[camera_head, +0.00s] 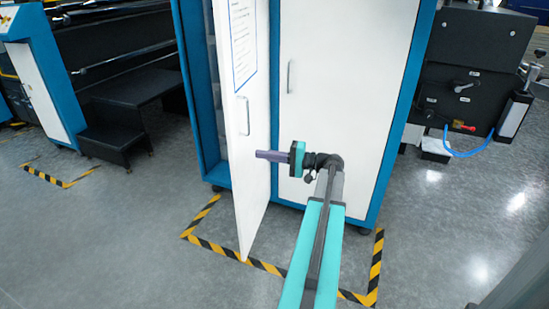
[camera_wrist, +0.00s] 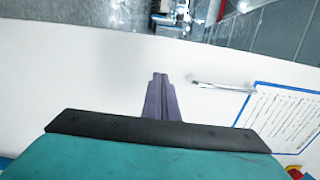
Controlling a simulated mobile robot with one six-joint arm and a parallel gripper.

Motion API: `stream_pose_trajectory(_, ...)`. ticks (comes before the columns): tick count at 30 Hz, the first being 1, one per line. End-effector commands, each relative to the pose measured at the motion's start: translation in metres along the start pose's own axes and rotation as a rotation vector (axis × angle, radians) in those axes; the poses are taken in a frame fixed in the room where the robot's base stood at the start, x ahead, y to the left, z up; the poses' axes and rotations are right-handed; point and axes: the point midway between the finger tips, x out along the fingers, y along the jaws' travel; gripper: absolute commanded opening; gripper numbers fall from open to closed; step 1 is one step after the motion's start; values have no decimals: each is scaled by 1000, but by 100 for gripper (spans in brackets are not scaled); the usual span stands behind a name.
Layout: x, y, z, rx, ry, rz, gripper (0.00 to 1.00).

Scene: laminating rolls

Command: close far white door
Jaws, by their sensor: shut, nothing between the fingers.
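A tall blue cabinet has two white doors. The left white door (camera_head: 236,165) stands open, swung out toward me, with its free edge nearest. It carries a metal handle (camera_head: 243,115) and a blue-framed notice (camera_head: 243,40). The right white door (camera_head: 345,100) looks closed. My gripper (camera_head: 258,155) is shut and empty, beside the open door's outer face, below its handle. In the wrist view my gripper (camera_wrist: 160,76) points along or toward a white door panel (camera_wrist: 90,65), with the handle (camera_wrist: 222,87) and notice (camera_wrist: 285,118) to the right. I cannot tell whether the fingertips touch it.
Shelves inside the cabinet show left of the open door. Black-and-yellow floor tape (camera_head: 215,246) surrounds the cabinet front. Black steps (camera_head: 125,115) stand at the left and a dark machine (camera_head: 470,75) at the right. The grey floor left of the door is clear.

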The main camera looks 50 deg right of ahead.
Motion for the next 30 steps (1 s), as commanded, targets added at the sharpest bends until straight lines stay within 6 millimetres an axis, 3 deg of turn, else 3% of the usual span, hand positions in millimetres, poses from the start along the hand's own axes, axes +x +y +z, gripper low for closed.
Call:
stream_pose_trajectory(6, 32, 0, 0, 0, -2, 0, 0)
stream_pose_trajectory(12, 51, 0, 0, 0, -1, -1, 0)
stream_pose_trajectory(30, 59, 0, 0, 0, 0, 0, 0)
